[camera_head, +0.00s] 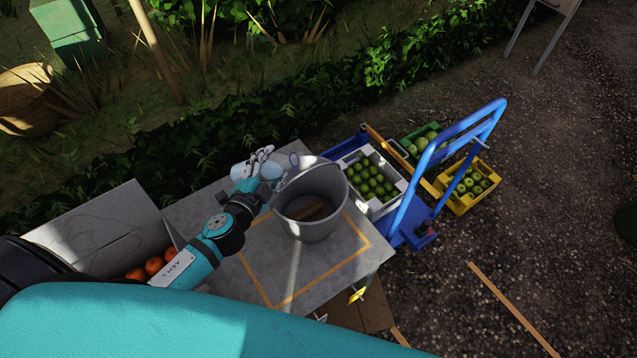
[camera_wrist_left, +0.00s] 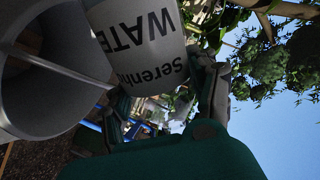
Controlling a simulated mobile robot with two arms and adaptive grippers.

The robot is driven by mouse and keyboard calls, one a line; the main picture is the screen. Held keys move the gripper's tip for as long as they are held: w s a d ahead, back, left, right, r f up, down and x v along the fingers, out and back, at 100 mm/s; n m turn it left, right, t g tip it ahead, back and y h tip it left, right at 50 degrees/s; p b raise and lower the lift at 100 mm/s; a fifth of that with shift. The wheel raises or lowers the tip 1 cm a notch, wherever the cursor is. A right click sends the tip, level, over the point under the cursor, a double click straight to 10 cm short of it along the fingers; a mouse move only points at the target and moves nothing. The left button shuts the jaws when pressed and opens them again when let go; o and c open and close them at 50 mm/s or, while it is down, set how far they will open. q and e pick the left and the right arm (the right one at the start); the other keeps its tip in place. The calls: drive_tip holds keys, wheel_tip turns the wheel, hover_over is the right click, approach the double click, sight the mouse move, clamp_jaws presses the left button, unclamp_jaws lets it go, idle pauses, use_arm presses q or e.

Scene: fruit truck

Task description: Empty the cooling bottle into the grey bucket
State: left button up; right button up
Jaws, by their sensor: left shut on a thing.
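The grey bucket (camera_head: 318,228) stands upright on a grey table inside an orange marked outline, with a brownish patch visible inside. My left gripper (camera_head: 258,166) is at the bucket's left rim and is shut on the bottle (camera_head: 271,171), which looks pale blue and tilted. In the left wrist view the bottle (camera_wrist_left: 145,45) shows large, with dark lettering reading "WATE…" upside down, between the gripper's fingers (camera_wrist_left: 165,105). The bucket (camera_wrist_left: 45,85) is close beside it there. The bottle's mouth is not clearly seen, and I cannot tell whether liquid flows. My right gripper is not in view.
The table (camera_head: 270,262) has clear room in front of the bucket. A crate of green fruit (camera_head: 398,186) is just right of the bucket, beside a blue hand truck (camera_head: 440,160). A grey box (camera_head: 95,232) with orange fruit is at left. A hedge runs behind.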

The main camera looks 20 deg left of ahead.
use_arm(q)
drive_tip(key=shift+a+m+y+p, duration=0.3)
drive_tip(key=shift+m+p, duration=0.15)
drive_tip(key=shift+m, duration=0.15)
idle(0.3)
drive_tip(key=shift+a+f+m+y, duration=0.1)
drive_tip(key=shift+f+m+y, duration=0.2)
drive_tip(key=shift+f+m, duration=0.45)
idle(0.4)
drive_tip(key=shift+d+p, duration=0.2)
drive_tip(key=shift+p, duration=0.1)
drive_tip(key=shift+w+d+r+m+p, duration=0.1)
drive_tip(key=shift+d+r+m+p, duration=0.4)
drive_tip(key=shift+p, duration=0.4)
drive_tip(key=shift+d+m+y+p, duration=0.1)
drive_tip(key=shift+m+y+p, duration=0.2)
drive_tip(key=shift+m+y, duration=0.3)
idle(1.3)
drive_tip(key=shift+d+r+m+g+y+p, duration=0.2)
drive_tip(key=shift+r+m+p, duration=0.25)
drive_tip(key=shift+m+p, duration=0.15)
drive_tip(key=shift+d+r+m+g+y+p, duration=0.1)
drive_tip(key=shift+r+m+y+p, duration=0.1)
drive_tip(key=shift+r+m+p, duration=0.4)
idle(1.6)
